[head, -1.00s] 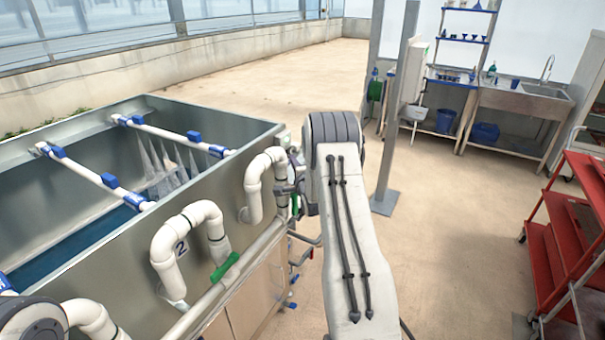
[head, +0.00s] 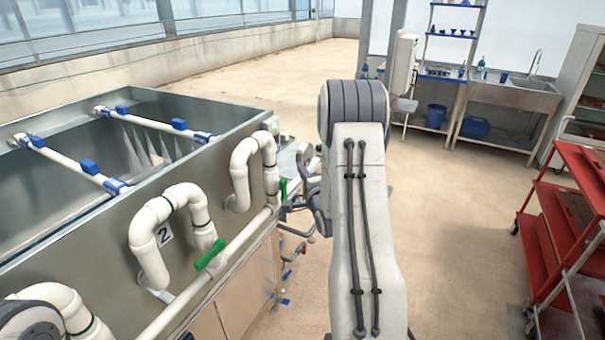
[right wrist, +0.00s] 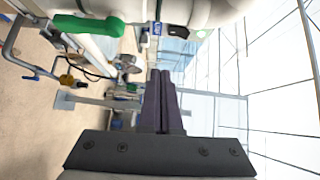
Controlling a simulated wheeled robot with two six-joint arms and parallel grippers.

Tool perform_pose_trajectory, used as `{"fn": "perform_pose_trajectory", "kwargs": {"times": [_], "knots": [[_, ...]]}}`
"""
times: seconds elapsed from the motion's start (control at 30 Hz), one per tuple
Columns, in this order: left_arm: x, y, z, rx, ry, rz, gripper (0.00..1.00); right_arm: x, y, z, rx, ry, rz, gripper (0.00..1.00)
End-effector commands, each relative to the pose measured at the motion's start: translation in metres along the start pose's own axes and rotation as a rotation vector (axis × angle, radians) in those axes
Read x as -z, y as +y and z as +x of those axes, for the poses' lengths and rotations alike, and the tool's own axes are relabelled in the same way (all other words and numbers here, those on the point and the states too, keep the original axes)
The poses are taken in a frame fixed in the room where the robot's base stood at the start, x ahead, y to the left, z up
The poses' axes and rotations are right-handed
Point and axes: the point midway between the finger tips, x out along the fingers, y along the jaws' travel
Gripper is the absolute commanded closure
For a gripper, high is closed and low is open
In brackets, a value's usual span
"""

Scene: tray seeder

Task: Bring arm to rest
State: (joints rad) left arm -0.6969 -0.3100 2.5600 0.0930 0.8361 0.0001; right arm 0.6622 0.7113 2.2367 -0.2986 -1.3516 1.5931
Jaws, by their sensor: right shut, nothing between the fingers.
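My right arm (head: 357,215) reaches forward in the middle of the head view, a pale link with two dark cables and a grey ribbed joint. My right gripper, mostly hidden beside and behind that link in the head view, shows clearly in the right wrist view (right wrist: 160,78). Its two dark fingers are together with nothing between them. It is near the tank's right end, and a green valve handle (right wrist: 88,26) and white pipe show close by in the wrist view. Part of my left arm shows at the lower left of the head view; its gripper is out of view.
A metal tank (head: 95,245) with white pipes (head: 178,215) and a green handle (head: 211,254) stands close on the left. A red cart (head: 545,255) stands at the right. A sink bench (head: 510,93) is at the back. The floor between is open.

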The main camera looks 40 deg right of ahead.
Motion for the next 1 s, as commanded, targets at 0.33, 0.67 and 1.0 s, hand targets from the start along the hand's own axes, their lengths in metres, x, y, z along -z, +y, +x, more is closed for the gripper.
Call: {"fn": "perform_pose_trajectory", "kwargs": {"times": [0.33,0.67,1.0], "knots": [[0.0,0.0,0.0,0.0,0.0,0.0,0.38,0.001,0.0,0.0,-0.001,0.001,0.0,1.0],[0.0,0.0,0.0,0.0,0.0,0.0,0.38,-0.046,0.008,-0.006,-0.177,-0.075,-0.244,1.0],[0.0,0.0,0.0,0.0,0.0,0.0,0.38,-0.163,0.043,-0.126,-0.638,-0.6,-1.042,1.0]]}}
